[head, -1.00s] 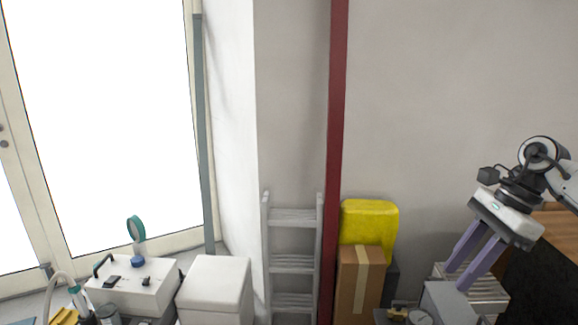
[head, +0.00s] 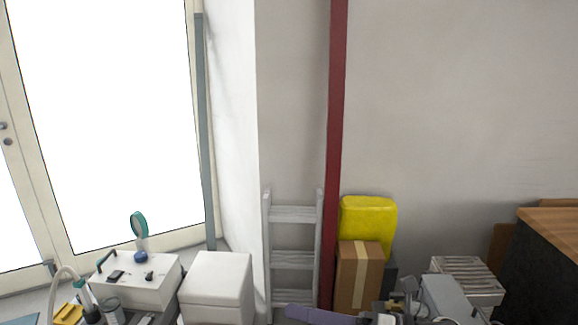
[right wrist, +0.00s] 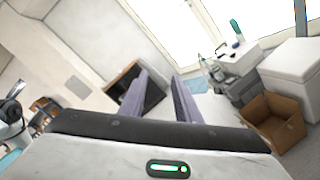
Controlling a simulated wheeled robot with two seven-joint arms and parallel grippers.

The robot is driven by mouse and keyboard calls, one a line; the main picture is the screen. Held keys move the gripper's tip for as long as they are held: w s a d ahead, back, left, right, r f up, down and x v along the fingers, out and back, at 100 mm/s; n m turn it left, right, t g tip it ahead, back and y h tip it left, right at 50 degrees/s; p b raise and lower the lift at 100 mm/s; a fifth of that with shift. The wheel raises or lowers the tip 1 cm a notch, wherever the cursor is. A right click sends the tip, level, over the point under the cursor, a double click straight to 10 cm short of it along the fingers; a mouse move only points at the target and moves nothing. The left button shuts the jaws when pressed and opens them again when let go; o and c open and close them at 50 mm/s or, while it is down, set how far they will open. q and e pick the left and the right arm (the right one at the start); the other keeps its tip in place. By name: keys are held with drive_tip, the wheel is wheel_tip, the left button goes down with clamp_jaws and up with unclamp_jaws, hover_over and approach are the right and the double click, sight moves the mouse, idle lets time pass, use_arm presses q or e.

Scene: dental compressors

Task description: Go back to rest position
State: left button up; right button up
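My right gripper (head: 312,315) shows at the bottom edge of the head view, with a purple finger pointing left, partly cut off by the frame. In the right wrist view its two purple fingers (right wrist: 160,80) stand apart with nothing between them, so it is open and empty. My left gripper is not in view.
A white machine (head: 138,284) with a black handle and a white box (head: 216,286) stand at the lower left. A grey ladder (head: 292,262), red post (head: 335,150), yellow container (head: 368,218) and cardboard box (head: 345,278) stand by the wall. A dark-sided counter (head: 545,265) is at right.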

drive_tip(key=s+d+f+m+t+h, duration=0.25)
drive_tip(key=f+m+h, duration=0.2)
drive_tip(key=m, duration=0.45)
drive_tip(key=s+d+f+m+t+h, duration=0.1)
drive_tip(key=d+f+m+t+h, duration=0.25)
drive_tip(key=f+m, duration=0.45)
drive_tip(key=s+d+f+m+t+h, duration=0.2)
drive_tip(key=f+m+t+h, duration=0.15)
drive_tip(key=m, duration=0.75)
use_arm(q)
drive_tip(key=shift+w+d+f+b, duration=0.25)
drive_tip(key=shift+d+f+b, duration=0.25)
drive_tip(key=shift+b, duration=0.8)
use_arm(e)
drive_tip(key=s+d+f+m+g+h, duration=0.2)
drive_tip(key=s+f+m, duration=0.3)
drive_tip(key=s+f, duration=0.2)
drive_tip(key=s+d+f+m+g+h, duration=0.1)
drive_tip(key=s+d+f+m+g, duration=0.1)
drive_tip(key=s+f+m, duration=0.4)
drive_tip(key=shift+s+d+f+g+h, duration=0.4)
drive_tip(key=shift+s+f+g, duration=0.6)
drive_tip(key=shift+s, duration=1.05)
